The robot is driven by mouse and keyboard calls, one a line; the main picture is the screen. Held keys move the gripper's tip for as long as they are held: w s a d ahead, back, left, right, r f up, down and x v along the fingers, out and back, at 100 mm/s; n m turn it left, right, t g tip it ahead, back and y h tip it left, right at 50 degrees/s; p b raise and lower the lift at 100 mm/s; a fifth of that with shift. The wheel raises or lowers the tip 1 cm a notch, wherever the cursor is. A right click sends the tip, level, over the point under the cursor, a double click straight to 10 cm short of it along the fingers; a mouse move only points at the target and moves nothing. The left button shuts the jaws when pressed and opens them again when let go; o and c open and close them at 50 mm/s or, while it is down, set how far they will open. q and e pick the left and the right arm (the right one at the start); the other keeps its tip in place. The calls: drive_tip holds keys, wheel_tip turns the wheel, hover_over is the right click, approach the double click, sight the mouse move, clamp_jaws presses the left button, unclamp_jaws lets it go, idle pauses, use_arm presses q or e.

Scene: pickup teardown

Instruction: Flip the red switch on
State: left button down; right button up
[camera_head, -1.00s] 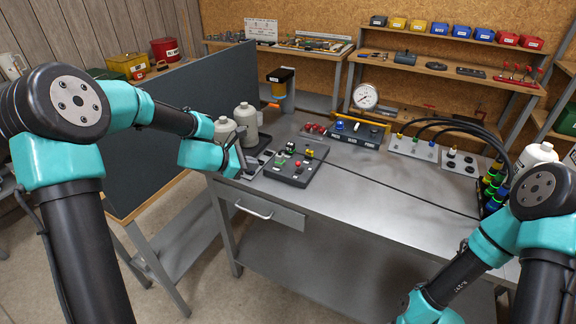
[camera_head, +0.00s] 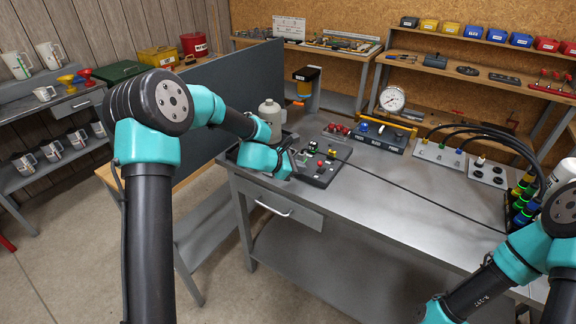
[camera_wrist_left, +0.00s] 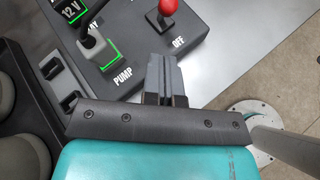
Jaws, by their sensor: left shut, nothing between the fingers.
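The control panel (camera_head: 322,178) is a dark box lying on the bench, with several small knobs and switches. In the left wrist view, the red-tipped switch (camera_wrist_left: 167,7) stands near the top edge, with an "OFF" label (camera_wrist_left: 180,41) below it. A grey lever (camera_wrist_left: 91,41) sits to its left, above a "PUMP" label. My left gripper (camera_wrist_left: 163,62) is shut and empty, its tips over the panel edge just below the red switch, seemingly apart from it. In the head view, my left gripper (camera_head: 292,160) is at the panel's left side. My right gripper is outside the view.
A beige bottle (camera_head: 271,118) stands behind my left gripper. A switch box with a yellow bar (camera_head: 380,138), a gauge (camera_head: 392,99) and cabled boxes (camera_head: 438,152) sit farther back. The bench's front middle (camera_head: 400,210) is mostly clear, crossed by a black cable.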

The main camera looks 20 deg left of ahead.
use_arm(q)
drive_tip(key=shift+w+d+r, duration=0.3)
drive_tip(key=shift+w+d, duration=0.15)
drive_tip(key=shift+d, duration=0.35)
drive_tip(key=shift+w+d+r, duration=0.3)
drive_tip(key=shift+w+d, duration=0.15)
drive_tip(key=shift+d, duration=0.3)
drive_tip(key=shift+a, duration=0.1)
